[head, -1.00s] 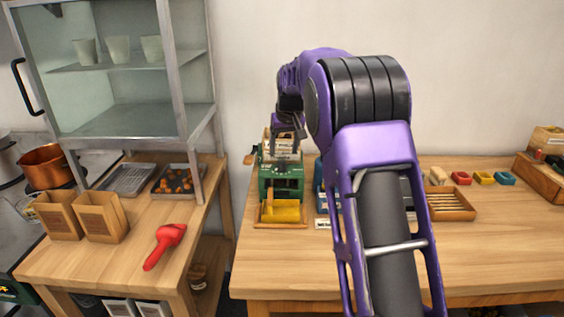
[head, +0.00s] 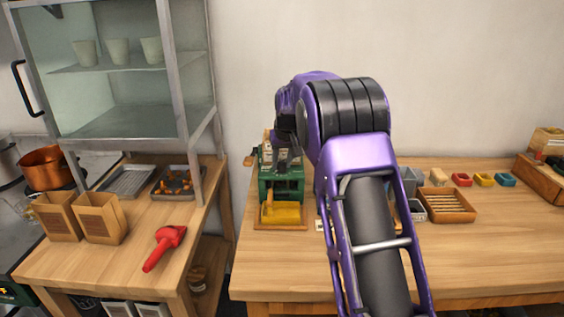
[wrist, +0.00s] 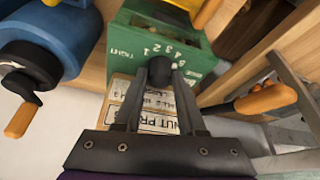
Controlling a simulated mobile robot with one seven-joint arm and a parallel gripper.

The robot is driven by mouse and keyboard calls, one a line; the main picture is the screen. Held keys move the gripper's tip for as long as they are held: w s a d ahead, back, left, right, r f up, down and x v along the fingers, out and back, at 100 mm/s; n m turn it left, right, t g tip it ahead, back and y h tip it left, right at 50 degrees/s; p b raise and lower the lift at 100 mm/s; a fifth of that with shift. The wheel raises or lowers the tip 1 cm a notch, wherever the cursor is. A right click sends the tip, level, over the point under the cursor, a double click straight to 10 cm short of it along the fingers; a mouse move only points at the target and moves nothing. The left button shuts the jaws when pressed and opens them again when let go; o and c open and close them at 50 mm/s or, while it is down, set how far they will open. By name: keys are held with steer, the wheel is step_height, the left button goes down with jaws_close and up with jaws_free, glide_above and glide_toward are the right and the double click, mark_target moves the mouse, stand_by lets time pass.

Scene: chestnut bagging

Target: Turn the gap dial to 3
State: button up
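The green machine (head: 281,186) stands at the left end of the right-hand table, partly behind my arm. In the wrist view its green top (wrist: 185,55) carries a scale with the numerals 1 to 5 and the word "TIGHT". A black round dial knob (wrist: 158,68) sits by the scale. My gripper (wrist: 166,74) has its two fingers parted, with the tips right at the knob. I cannot tell whether both tips touch it, nor which number the dial points at. In the head view my gripper (head: 286,158) is over the machine, small and dark.
A blue machine (wrist: 40,45) with an orange-handled crank is close beside the green one. An orange handle (wrist: 265,98) lies right of my fingers. A yellow tray (head: 281,213) is at the machine's front. The front of the right-hand table (head: 400,255) is clear.

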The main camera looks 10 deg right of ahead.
jaws_close()
steer(key=n+p, duration=0.1)
steer(key=n, duration=0.1)
steer(key=n+y, duration=0.1)
steer(key=shift+d+r+n+p, duration=0.15)
steer(key=shift+d+n+p, duration=0.05)
steer(key=shift+n+p, duration=0.2)
steer(key=n+g+y+p, duration=0.1)
steer(key=n, duration=0.1)
steer(key=shift+n, duration=0.3)
steer(key=n+p, duration=0.1)
steer(key=n, duration=0.1)
steer(key=n+g+y+p, duration=0.1)
steer(key=n, duration=0.2)
steer(key=shift+w+y, duration=0.15)
steer(key=shift+y, duration=0.15)
steer(key=shift+n+g, duration=0.3)
